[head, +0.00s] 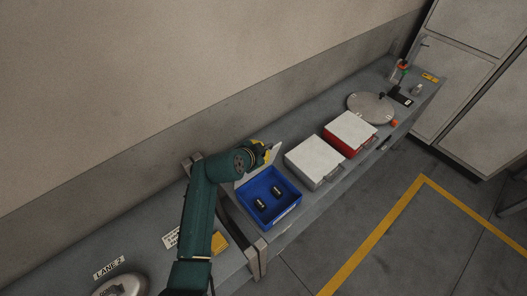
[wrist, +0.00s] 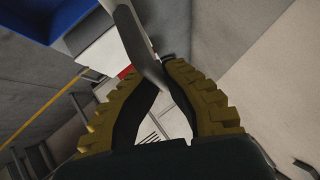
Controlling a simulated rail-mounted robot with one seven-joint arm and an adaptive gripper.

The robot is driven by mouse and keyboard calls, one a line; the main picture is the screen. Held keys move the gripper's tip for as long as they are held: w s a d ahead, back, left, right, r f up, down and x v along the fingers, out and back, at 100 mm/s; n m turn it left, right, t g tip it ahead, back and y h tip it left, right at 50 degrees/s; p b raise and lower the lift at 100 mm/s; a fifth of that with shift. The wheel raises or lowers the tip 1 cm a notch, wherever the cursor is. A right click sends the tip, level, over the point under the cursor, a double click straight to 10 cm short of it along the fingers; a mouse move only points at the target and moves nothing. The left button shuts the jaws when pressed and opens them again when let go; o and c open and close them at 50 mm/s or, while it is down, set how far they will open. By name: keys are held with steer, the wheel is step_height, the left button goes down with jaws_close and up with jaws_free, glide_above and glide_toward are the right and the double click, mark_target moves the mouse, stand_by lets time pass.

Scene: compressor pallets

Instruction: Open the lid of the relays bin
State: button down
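A blue bin (head: 287,208) stands on the bench with its top open. Two small dark cylinders (head: 263,203) lie inside. Its pale grey lid (head: 276,153) stands raised at the back edge. My gripper (head: 265,153), with yellow fingers, is at the top of this raised lid. In the wrist view the fingertips (wrist: 158,78) come together on a grey strip (wrist: 138,38) that looks like the lid's edge or handle. The blue bin also shows in the wrist view (wrist: 62,22). I cannot read which bin is labelled relays.
A grey bin with a shut lid (head: 314,160) and a red bin with a shut lid (head: 351,133) stand to the right. Beyond them is a round metal plate (head: 369,107). The wall runs close behind the bench. The floor in front is clear.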

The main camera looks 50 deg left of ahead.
steer(key=shift+s+d+f, duration=0.15)
steer(key=shift+f, duration=0.3)
steer(key=c, duration=1.1)
jaws_free()
steer(key=shift+c, duration=0.2)
steer(key=shift+r, duration=0.2)
steer(key=v, duration=1.2)
